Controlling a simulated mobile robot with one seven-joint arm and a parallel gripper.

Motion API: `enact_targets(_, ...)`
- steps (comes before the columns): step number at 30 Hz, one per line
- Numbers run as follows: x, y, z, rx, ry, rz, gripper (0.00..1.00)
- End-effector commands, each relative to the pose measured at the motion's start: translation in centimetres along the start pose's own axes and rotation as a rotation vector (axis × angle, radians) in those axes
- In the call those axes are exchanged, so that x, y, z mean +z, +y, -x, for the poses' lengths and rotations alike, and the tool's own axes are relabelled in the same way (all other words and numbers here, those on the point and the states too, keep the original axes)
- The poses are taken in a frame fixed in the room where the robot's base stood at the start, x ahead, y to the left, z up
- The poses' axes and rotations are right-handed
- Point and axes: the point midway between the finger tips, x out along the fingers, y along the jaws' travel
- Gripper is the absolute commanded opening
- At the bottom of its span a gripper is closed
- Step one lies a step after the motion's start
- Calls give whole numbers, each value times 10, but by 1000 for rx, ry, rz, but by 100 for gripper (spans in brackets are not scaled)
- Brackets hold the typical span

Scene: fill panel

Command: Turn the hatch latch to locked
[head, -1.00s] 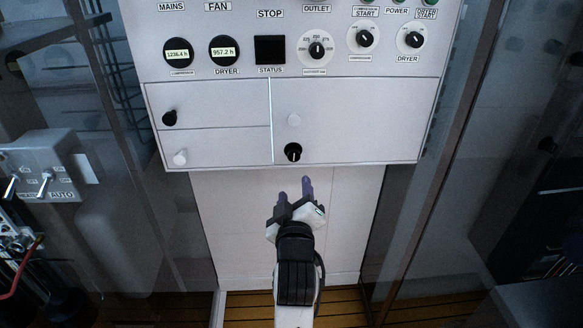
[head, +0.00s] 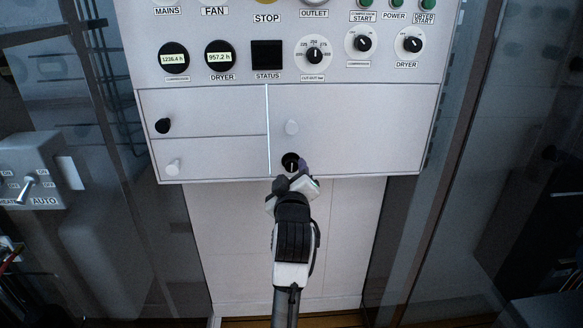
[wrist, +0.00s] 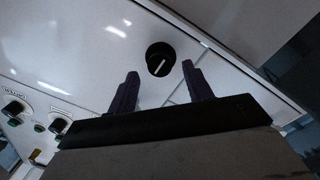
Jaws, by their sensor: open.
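A round black latch knob (head: 291,161) with a white pointer line sits low on the right-hand hatch door (head: 350,130), near that door's left edge. In the wrist view the same knob (wrist: 160,59) lies beyond and between my two purple fingertips, apart from both. My gripper (head: 293,172) is open and just below and in front of the knob in the head view, partly overlapping its lower edge. The pointer line looks about upright in the head view. No lock marking can be read.
Dials and displays fill the panel above. A grey switch box (head: 30,172) stands at left.

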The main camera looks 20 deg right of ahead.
Motion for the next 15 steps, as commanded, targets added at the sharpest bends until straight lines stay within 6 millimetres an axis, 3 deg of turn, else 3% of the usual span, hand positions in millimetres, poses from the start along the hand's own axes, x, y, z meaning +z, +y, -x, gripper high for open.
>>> enact_targets(6,0,0,-21,0,0,1,50)
enact_targets(15,0,0,-24,1,0,0,50)
